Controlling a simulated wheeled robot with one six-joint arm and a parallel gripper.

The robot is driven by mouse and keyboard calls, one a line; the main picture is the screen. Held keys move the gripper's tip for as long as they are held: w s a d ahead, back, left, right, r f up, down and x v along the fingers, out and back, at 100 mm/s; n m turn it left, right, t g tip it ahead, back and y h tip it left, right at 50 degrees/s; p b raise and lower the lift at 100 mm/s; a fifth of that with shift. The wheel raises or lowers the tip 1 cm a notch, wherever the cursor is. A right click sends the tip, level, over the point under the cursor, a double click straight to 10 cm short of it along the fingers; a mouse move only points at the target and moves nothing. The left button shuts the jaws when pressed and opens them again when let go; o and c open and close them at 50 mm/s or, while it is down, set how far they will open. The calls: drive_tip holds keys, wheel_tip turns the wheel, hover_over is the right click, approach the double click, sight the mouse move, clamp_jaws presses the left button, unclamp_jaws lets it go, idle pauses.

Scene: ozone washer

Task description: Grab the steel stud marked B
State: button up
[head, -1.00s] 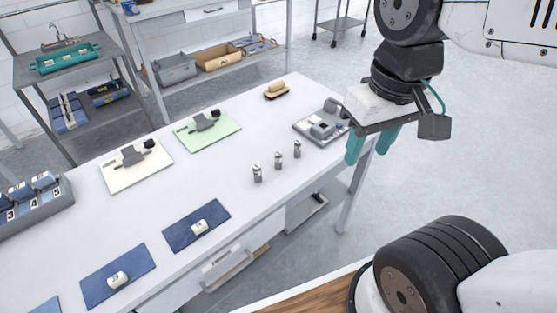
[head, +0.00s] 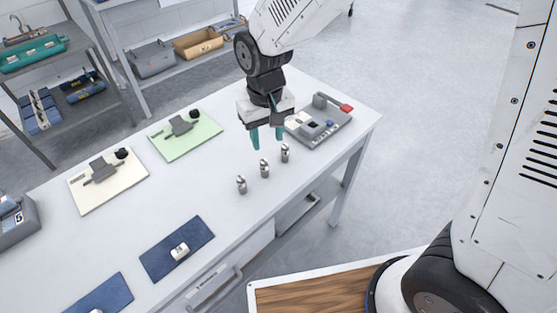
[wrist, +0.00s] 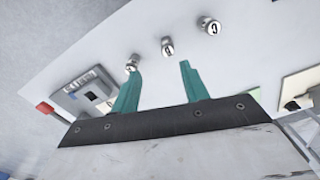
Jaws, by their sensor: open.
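Three small upright steel studs stand in a row on the white table: a left one (head: 241,184), a middle one (head: 264,168) and a right one (head: 285,152). Their tops carry dark marks in the wrist view, but I cannot read which is B. My gripper (head: 267,142), with teal fingers, is open and empty, pointing down just behind the middle and right studs. In the wrist view, the middle stud (wrist: 168,47) shows just beyond the gap between my fingertips (wrist: 159,68), and another stud (wrist: 131,63) sits by the left fingertip.
A green mat (head: 186,148) and a cream mat (head: 107,197) with grey fixtures lie left. A blue mat (head: 160,268) bears a white piece. The table around the studs is clear.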

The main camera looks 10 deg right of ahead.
sight(264, 161)
drive_tip(key=f, duration=0.5)
drive_tip(key=a+f, duration=0.1)
drive_tip(key=f, duration=0.1)
drive_tip(key=shift+s+a+f, duration=0.1)
drive_tip(key=shift+s+f, duration=0.25)
clamp_jaws()
